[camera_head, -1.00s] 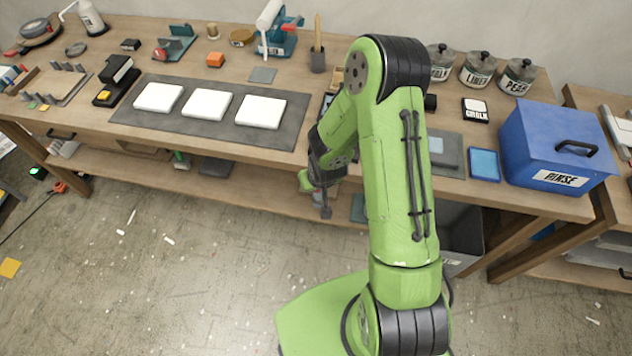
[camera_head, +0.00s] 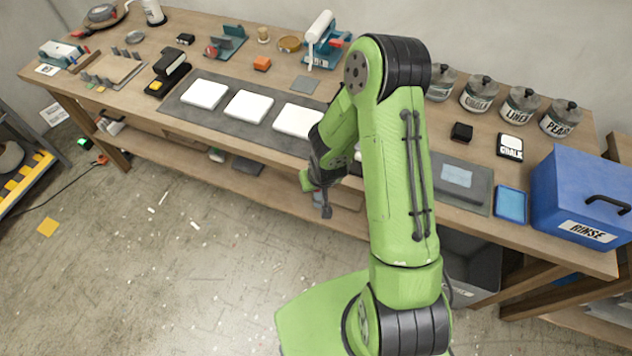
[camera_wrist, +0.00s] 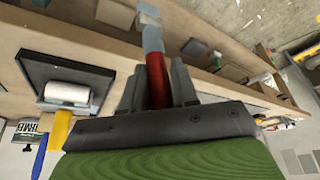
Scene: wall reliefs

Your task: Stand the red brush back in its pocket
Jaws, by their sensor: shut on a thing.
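The red brush (camera_wrist: 156,80) is held between the two dark fingers of my gripper (camera_wrist: 157,88) in the wrist view. Its red shaft sticks out past the fingers and ends in a pale grey part. In the head view my gripper (camera_head: 318,195) hangs low in front of the bench's front edge, partly behind my forearm. I cannot make out the brush there. I cannot pick out its pocket in either view.
The wooden bench (camera_head: 160,100) runs across the back.

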